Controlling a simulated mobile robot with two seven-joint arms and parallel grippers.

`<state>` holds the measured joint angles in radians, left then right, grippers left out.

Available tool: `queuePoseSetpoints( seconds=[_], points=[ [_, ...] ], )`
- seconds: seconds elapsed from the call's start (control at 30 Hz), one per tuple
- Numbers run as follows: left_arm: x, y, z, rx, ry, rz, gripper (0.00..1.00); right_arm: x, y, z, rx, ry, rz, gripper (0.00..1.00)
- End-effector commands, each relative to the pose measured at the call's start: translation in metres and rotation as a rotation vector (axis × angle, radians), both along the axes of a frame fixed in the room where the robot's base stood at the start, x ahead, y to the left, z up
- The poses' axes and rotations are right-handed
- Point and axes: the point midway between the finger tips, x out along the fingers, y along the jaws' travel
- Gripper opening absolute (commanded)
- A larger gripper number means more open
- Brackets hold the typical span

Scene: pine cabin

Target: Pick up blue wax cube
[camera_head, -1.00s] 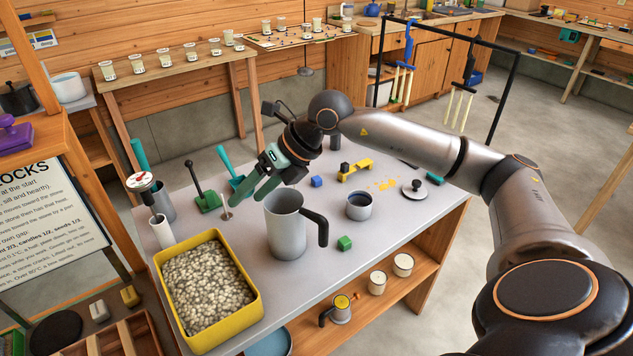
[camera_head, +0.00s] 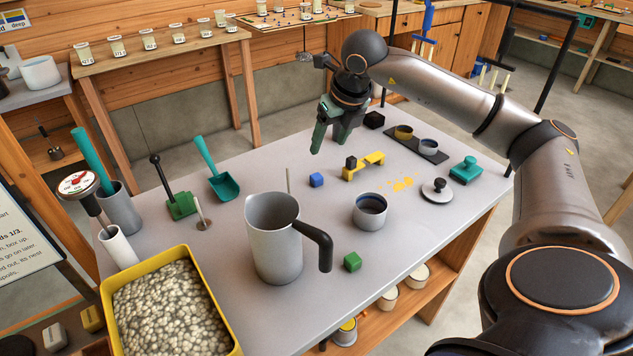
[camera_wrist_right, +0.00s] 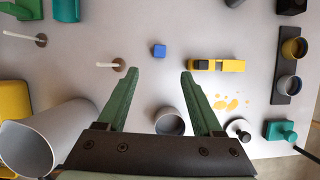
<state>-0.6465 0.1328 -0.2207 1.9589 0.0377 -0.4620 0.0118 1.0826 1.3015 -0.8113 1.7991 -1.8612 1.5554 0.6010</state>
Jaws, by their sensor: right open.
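The blue wax cube (camera_head: 316,180) lies on the grey tabletop (camera_head: 330,240), behind the metal pitcher and left of a yellow bridge-shaped block. My right gripper (camera_head: 328,145) is above the table behind the cube, its green fingers pointing down, open and empty. In the right wrist view the cube (camera_wrist_right: 159,50) sits beyond the fingertips, between their lines, and the open gripper (camera_wrist_right: 159,76) does not touch it. My left gripper is not in view.
The metal pitcher (camera_head: 274,250), a grey cup (camera_head: 369,214) and a green cube (camera_head: 352,262) stand in front of the blue cube. The yellow block (camera_head: 364,168) carries a small dark cube. A teal scoop (camera_head: 222,184) and a thin upright wick (camera_head: 288,180) are to the left.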

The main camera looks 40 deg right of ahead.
Motion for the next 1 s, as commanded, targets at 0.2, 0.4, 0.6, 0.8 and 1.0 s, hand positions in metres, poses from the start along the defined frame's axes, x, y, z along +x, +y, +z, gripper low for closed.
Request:
queuePoseSetpoints(
  seconds=[0.2, 0.4, 0.6, 0.8, 1.0],
  points=[
    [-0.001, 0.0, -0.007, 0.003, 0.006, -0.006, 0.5, 0.006, -0.001, -0.021, 0.001, 0.003, 0.0, 0.68],
    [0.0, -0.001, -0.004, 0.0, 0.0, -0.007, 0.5, 0.02, -0.004, -0.055, 0.001, 0.003, 0.0, 0.68],
    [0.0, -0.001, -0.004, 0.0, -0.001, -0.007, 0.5, 0.028, -0.005, -0.073, 0.001, 0.001, 0.0, 0.68],
    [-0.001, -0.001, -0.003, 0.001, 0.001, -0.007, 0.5, 0.039, -0.007, -0.092, 0.002, 0.004, -0.001, 0.68],
    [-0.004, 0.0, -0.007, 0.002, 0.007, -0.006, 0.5, 0.05, -0.009, -0.116, 0.001, 0.002, 0.0, 0.68]
  ],
)
